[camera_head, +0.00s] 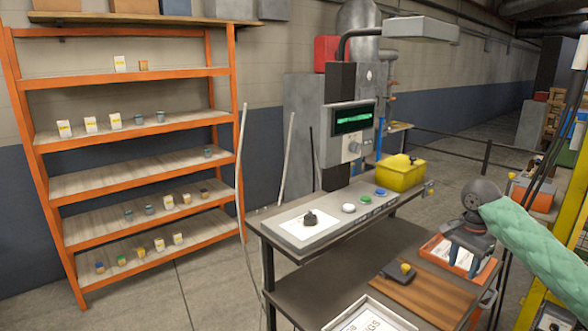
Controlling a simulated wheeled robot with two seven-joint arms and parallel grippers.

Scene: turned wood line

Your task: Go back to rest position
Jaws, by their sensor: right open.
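My right arm, in a green quilted sleeve, comes in from the right edge of the head view. My right gripper (464,262) points down at its end. Its two fingers are apart and I see nothing between them. It is over or close to an orange-rimmed tray (432,249) with a white sheet, at the right side of the workbench. I cannot tell whether the fingertips touch anything. My left gripper is not in view.
A control panel (290,229) with a black knob and coloured buttons stands on the dark bench. A yellow box (400,172) is behind. An orange shelf rack (236,120) holds small cartons and cups at left.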

